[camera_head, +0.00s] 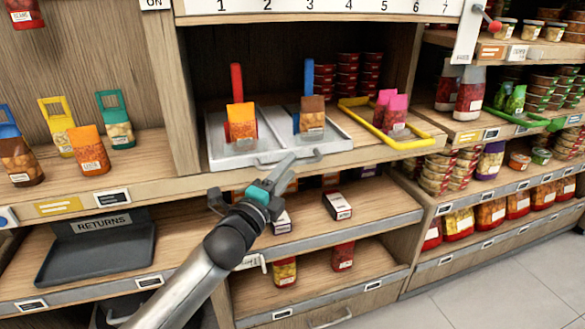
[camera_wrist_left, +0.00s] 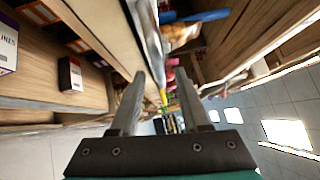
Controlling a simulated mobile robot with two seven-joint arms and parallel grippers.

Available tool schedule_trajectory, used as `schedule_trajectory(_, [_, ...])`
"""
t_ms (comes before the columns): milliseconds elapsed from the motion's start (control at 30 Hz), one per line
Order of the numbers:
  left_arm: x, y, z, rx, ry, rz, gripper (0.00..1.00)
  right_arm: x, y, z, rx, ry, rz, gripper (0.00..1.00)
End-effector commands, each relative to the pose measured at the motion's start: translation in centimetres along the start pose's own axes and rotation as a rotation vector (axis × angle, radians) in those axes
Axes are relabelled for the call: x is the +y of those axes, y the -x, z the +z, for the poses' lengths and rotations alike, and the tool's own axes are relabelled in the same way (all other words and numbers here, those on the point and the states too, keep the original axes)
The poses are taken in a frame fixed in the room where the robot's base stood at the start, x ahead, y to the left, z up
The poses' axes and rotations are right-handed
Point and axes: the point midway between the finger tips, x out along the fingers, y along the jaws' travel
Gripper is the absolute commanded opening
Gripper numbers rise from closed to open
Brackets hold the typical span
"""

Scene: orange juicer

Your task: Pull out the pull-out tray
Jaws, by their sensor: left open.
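The pull-out tray (camera_head: 235,153) is a light grey, shallow tray on the middle shelf below the numbered strip. My left gripper (camera_head: 284,172) is open at the front of the tray, close to the handle. In the left wrist view its two fingers (camera_wrist_left: 161,88) are apart, with a grey edge ahead of them. I cannot tell whether they touch the handle. My right gripper is not in view.
A yellow-rimmed tray (camera_head: 400,143) with pink packs is to the right. A dark returns tray (camera_head: 100,256) is at lower left. Small boxes (camera_head: 337,206) stand on the shelf below. Several packs stand at left. The floor (camera_head: 510,290) is clear at lower right.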

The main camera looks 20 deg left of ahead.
Motion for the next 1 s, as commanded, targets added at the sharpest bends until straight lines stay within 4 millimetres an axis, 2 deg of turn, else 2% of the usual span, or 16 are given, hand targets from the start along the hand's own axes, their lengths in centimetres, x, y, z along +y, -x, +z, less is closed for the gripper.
schedule_trajectory(100, [0.1,-1.3,0.0,0.0,0.0,-0.001,0.46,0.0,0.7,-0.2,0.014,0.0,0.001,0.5])
schedule_trajectory(300, [0.1,-2.6,0.0,-0.001,0.001,0.0,0.46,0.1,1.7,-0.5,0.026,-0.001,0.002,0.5])
schedule_trajectory(667, [0.0,-2.8,0.0,0.0,0.0,0.001,0.46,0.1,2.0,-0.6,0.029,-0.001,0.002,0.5])
schedule_trajectory(1000, [0.0,-2.8,0.0,0.0,0.0,0.0,0.09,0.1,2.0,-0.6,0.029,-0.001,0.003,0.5])
